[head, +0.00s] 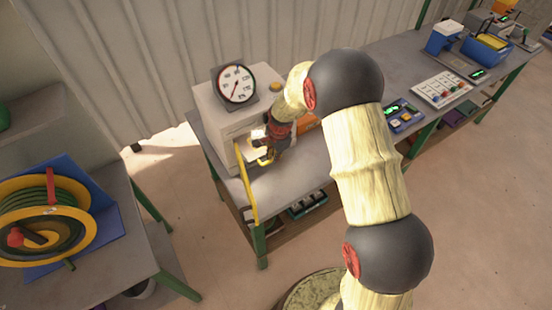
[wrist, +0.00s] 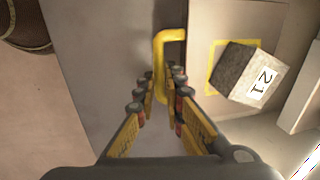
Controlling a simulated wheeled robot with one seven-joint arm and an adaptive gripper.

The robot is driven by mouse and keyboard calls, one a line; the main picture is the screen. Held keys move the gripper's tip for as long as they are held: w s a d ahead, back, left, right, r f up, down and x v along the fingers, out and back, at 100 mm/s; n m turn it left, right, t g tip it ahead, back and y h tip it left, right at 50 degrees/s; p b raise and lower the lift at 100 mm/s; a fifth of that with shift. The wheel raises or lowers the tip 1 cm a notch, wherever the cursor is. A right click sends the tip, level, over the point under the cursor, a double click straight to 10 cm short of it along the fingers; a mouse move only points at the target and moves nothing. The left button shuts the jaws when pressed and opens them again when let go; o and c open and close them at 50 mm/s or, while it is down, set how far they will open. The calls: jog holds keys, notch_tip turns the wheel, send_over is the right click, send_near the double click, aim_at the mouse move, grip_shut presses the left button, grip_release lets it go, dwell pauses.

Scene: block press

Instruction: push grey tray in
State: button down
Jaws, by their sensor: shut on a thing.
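The grey tray (wrist: 235,18) sticks out of the front of the pale press housing (head: 214,112). It bears a yellow square outline, and a grey block (wrist: 245,74) with a white face marked 21 sits on it, turned at an angle to the outline. A yellow handle (wrist: 172,37) stands at the tray's front edge. My gripper (wrist: 163,90) is shut on this handle, with a finger on each side. In the head view my gripper (head: 265,150) is low in front of the housing and hides much of the tray.
A round dial gauge (head: 236,84) stands on the housing. Right along the bench are a blue button box (head: 402,116) and a white panel (head: 442,89). A hose reel (head: 45,220) is on the left table.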

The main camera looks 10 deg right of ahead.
jog(key=c, duration=2.2)
grip_release()
jog(key=shift+o, duration=0.2)
notch_tip(320, 180, up, 12)
jog(key=s, duration=0.2)
jog(key=shift+d, duration=0.35)
jog(key=shift+f, duration=0.1)
jog(key=shift+c, duration=0.3)
